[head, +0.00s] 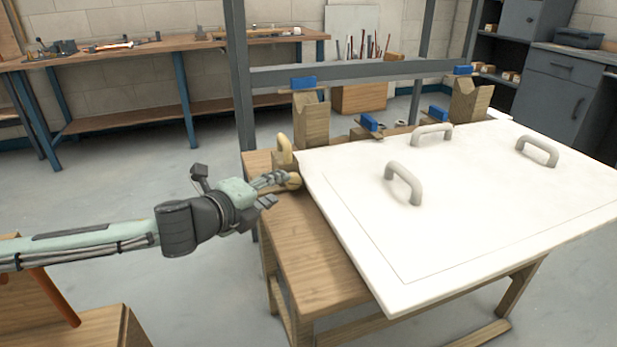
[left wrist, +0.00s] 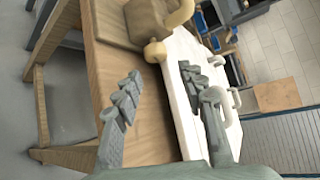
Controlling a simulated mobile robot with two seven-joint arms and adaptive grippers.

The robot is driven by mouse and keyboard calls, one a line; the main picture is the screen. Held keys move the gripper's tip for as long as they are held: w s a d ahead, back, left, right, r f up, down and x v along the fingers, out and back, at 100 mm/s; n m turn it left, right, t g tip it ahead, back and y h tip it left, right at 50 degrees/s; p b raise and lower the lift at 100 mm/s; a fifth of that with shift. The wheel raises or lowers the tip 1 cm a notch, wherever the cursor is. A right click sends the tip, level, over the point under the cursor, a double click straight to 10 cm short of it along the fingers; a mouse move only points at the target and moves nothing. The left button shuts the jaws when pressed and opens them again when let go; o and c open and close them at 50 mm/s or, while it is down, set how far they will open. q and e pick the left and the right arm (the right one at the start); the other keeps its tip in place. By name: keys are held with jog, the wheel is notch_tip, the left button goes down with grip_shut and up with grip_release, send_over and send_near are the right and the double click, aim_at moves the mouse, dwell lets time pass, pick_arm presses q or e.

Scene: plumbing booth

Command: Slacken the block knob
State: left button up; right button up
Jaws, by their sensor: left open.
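The block knob (left wrist: 155,51) is a small, pale yellow, rounded piece on the side of a wooden block (left wrist: 128,18). A curved yellow handle (left wrist: 180,13) rises from the same block. In the head view the knob (head: 294,180) sits at the table's left end, just past my left fingertips and partly hidden by them. My left gripper (head: 268,190) is open and empty. In the left wrist view its two fingers (left wrist: 165,95) stand apart, with the knob ahead of the gap between them. I cannot tell whether a finger touches the knob. My right gripper is not in view.
A white panel (head: 440,230) with several grey handles lies on the wooden table (head: 315,255), close right of the knob. Notched wooden blocks (head: 311,120) and blue clamps stand behind it, near a grey metal frame (head: 240,80).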

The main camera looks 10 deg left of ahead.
aim_at(291, 185)
pick_arm(q)
jog(key=shift+a+f, duration=0.1)
jog(key=shift+f, duration=0.1)
jog(key=shift+w+f, duration=0.15)
jog(key=shift+w, duration=0.1)
jog(key=x, duration=0.6)
jog(key=shift+w+f, duration=0.15)
jog(key=shift+w, duration=0.2)
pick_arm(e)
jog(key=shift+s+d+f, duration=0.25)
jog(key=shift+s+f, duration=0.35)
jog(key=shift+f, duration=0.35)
pick_arm(q)
jog(key=c, duration=0.9)
jog(key=shift+f, duration=0.1)
